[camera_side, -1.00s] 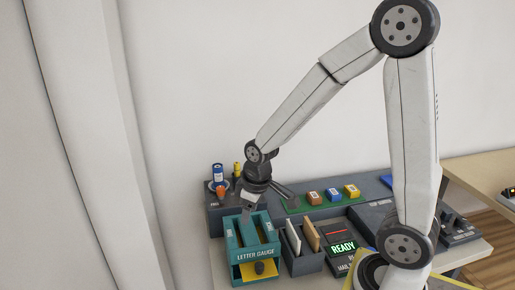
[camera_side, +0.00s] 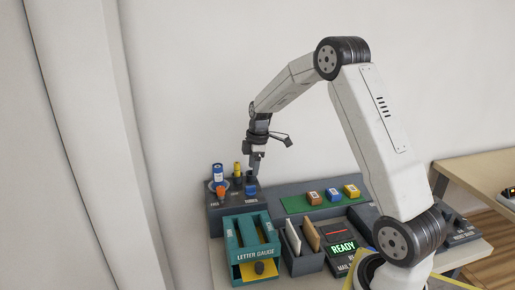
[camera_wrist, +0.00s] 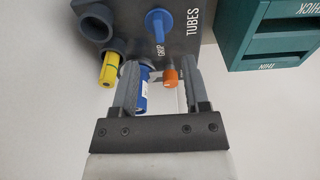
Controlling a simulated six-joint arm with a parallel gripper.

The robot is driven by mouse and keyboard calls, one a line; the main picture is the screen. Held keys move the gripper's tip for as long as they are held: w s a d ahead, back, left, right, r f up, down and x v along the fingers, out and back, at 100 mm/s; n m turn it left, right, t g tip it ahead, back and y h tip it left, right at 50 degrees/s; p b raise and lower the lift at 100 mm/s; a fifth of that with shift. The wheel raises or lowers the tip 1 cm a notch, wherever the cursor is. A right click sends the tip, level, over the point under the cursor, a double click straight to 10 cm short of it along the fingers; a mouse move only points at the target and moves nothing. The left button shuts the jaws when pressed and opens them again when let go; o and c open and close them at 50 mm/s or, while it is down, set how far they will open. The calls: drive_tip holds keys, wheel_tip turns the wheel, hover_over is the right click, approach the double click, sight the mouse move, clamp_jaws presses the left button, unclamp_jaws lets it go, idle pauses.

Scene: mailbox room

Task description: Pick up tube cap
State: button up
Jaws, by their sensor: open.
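A small orange piece (camera_side: 221,191), which may be the tube cap, stands at the front left of the grey tube block (camera_side: 226,207). A blue tube with a white label (camera_side: 217,172) stands behind it, and a yellow tube (camera_side: 237,170) to the right. A blue piece (camera_side: 251,189) sits at the block's right end. My gripper (camera_side: 256,166) is open and empty above the block's right part. In the wrist view, the orange piece (camera_wrist: 170,78) and the blue tube (camera_wrist: 142,90) appear between the fingers (camera_wrist: 160,70); I see no contact.
The teal letter gauge (camera_side: 252,240) stands just in front of the block. A grey holder with envelopes (camera_side: 303,262) and a box reading READY (camera_side: 343,247) are to its right. A green mat (camera_side: 293,205) with several small boxes lies behind.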

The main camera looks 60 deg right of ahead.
sight(251, 186)
drive_tip(key=shift+w+a+f, duration=0.1)
drive_tip(key=shift+w+f, duration=0.05)
drive_tip(key=shift+f, duration=1.15)
drive_tip(key=shift+w+a+f, duration=0.15)
drive_tip(key=shift+f, duration=1.15)
drive_tip(key=shift+w+a+f, duration=0.1)
drive_tip(key=shift+w+f, duration=0.05)
drive_tip(key=shift+f, duration=1.15)
clamp_jaws()
